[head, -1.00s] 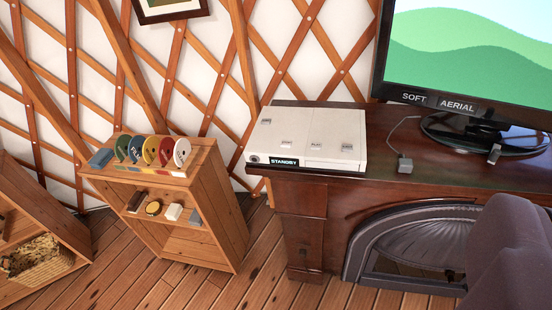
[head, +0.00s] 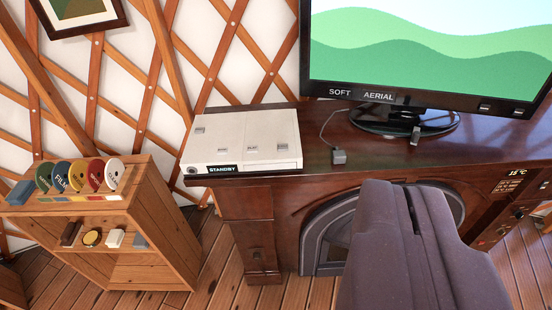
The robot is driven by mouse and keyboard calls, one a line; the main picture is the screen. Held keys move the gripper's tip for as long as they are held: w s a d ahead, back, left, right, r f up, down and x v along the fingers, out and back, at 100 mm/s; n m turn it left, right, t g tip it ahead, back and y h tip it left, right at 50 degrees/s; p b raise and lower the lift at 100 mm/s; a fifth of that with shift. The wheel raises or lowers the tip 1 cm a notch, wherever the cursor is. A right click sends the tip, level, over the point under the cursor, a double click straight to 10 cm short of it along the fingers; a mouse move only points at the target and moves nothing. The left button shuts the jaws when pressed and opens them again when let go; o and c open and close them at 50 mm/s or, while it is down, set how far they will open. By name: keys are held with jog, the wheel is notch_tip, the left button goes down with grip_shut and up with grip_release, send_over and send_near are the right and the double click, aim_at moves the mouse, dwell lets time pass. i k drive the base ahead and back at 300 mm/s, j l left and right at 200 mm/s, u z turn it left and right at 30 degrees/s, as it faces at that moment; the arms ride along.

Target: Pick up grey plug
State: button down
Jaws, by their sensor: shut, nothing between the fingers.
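The grey plug (head: 338,156) is a small block lying on the dark wooden mantel (head: 375,162), near its front edge. A thin grey cable (head: 325,128) runs from it up toward the screen. A second small grey piece (head: 415,135) rests at the screen's black stand; I cannot tell what it is. My gripper (head: 405,195), large and purple-grey, is in the lower right foreground. Its two fingers are together with a narrow dark slit, empty. It shows below and right of the plug, apart from it, and hides part of the mantel front.
A white box marked STANDBY (head: 243,140) sits left of the plug. The screen (head: 430,60) stands behind on its black base (head: 375,122). A wooden shelf (head: 165,225) with coloured discs stands lower left. Controls (head: 510,212) are at right. The mantel around the plug is clear.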

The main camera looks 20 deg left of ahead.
aim_at(338, 157)
jog(key=i, duration=0.5)
jog(key=i+l+u, duration=0.1)
jog(key=i, duration=0.4)
jog(key=i+l, duration=0.15)
jog(key=i, duration=0.35)
jog(key=i+l+u, duration=0.1)
jog(key=i, duration=0.4)
